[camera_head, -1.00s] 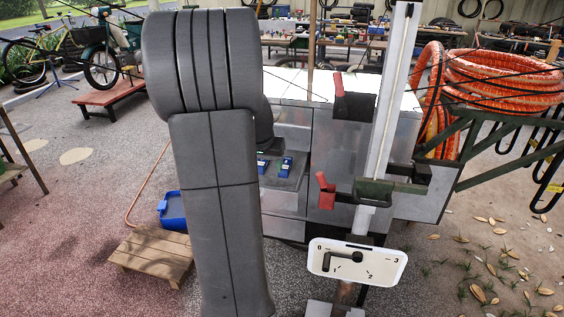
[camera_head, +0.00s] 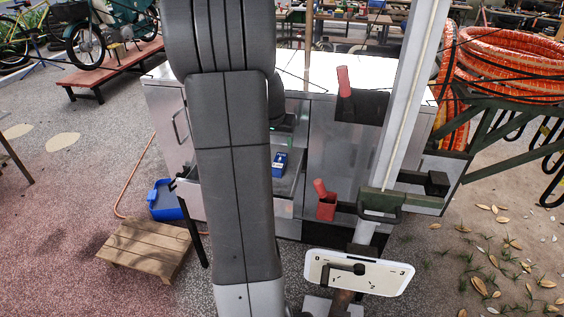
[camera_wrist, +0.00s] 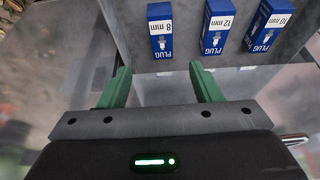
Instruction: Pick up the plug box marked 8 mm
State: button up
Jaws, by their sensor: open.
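The plug box marked 8 mm (camera_wrist: 160,30) is blue and white and stands on a grey shelf (camera_wrist: 180,57) in the wrist view. It is the leftmost of the boxes there, its label upside down in the picture. My gripper (camera_wrist: 160,68) is open and empty, its green fingers apart, with the 8 mm box ahead of the gap between them and not touching it.
In the wrist view, boxes marked 12 mm (camera_wrist: 216,26) and 10 mm (camera_wrist: 268,25) stand to the right of the 8 mm box. In the head view, the metal cart (camera_head: 335,150) has a red-handled holder (camera_head: 326,207). A wooden step (camera_head: 146,248) and blue tray (camera_head: 164,200) lie at left.

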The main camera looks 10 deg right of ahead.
aim_at(279, 161)
jog(key=x, duration=0.7)
jog(key=shift+a+p+x, duration=0.15)
jog(key=shift+p+x, duration=0.25)
jog(key=shift+x, duration=0.85)
jog(key=shift+a+p+x, duration=0.1)
jog(key=shift+p+x, duration=0.25)
jog(key=shift+x, duration=0.85)
jog(key=shift+s+f, duration=0.1)
jog(key=shift+f+b, duration=0.2)
jog(key=shift+b, duration=0.15)
jog(key=shift+c, duration=0.5)
jog(key=c, duration=1)
